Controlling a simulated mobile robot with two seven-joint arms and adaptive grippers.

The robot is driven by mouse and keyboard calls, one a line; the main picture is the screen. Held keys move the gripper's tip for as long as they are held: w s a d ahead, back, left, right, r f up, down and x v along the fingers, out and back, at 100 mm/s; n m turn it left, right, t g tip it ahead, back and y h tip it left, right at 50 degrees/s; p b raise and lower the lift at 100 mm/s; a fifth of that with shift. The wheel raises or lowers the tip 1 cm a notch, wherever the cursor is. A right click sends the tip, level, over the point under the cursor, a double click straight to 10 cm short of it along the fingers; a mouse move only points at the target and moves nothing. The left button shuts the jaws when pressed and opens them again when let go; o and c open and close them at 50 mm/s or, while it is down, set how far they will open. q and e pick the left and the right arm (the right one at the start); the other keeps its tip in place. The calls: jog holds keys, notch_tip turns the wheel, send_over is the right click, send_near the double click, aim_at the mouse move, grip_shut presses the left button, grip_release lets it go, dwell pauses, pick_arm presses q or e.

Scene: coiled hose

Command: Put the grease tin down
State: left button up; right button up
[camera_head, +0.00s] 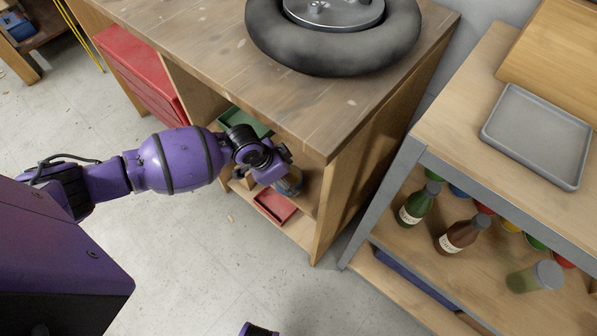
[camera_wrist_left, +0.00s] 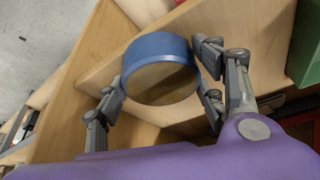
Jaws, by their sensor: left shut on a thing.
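The grease tin is a round tin with a blue rim and a tan-brown face; it fills the middle of the left wrist view (camera_wrist_left: 160,76). My left gripper (camera_wrist_left: 162,88) is shut on it, with fingers on both sides. In the head view the left gripper (camera_head: 284,176) reaches into the open shelf space under the wooden workbench (camera_head: 300,105), and only a bit of the tin (camera_head: 291,184) shows beyond it. Whether the tin touches a shelf board cannot be told.
A red tray (camera_head: 275,206) lies on the bench's low shelf, and a green tray (camera_head: 245,122) sits higher up. A tyre (camera_head: 335,55) lies on the bench top. At right a metal-framed shelf holds bottles (camera_head: 417,203) and a grey tray (camera_head: 538,135). A red drawer unit (camera_head: 140,70) stands at left.

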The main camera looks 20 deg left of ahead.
aim_at(298, 172)
pick_arm(q)
jog(key=w+d, duration=0.2)
jog(key=w, duration=0.1)
jog(key=shift+d+f+b, duration=0.3)
jog(key=shift+f+b, duration=0.05)
jog(key=shift+b, duration=0.05)
jog(key=shift+r, duration=0.1)
jog(key=o, duration=1.4)
jog(key=shift+s+a+r, duration=0.1)
jog(key=shift+s+r, duration=0.05)
jog(key=shift+r, duration=0.15)
jog(key=s+a+p, duration=0.1)
jog(key=s+a, duration=0.7)
jog(key=s, duration=0.1)
jog(key=shift+r+p, duration=0.25)
jog(key=shift+p, duration=0.1)
